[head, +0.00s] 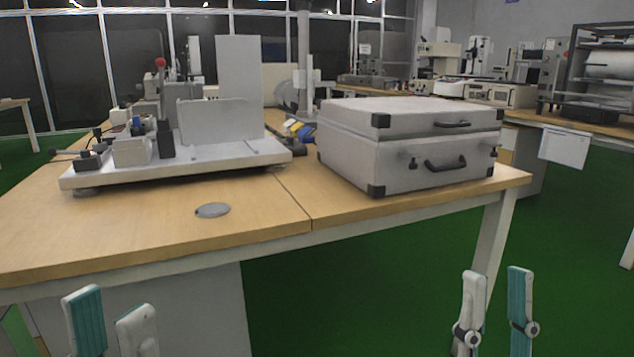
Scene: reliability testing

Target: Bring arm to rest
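My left gripper (110,308) is at the bottom left, in front of the table's near edge. Its two fingers stand upright and apart, with nothing between them. My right gripper (495,290) is at the bottom right, in front of the table's right leg and over the green floor. Its fingers also point up and stand apart, with nothing between them. Both grippers are clear of the objects on the table. The arms behind the fingers are mostly below the picture.
A wooden table (140,232) holds a white test rig (190,160), a small grey disc (212,210) and a closed silver case (400,150). Green floor (370,290) is open in front and to the right. Benches with equipment stand behind.

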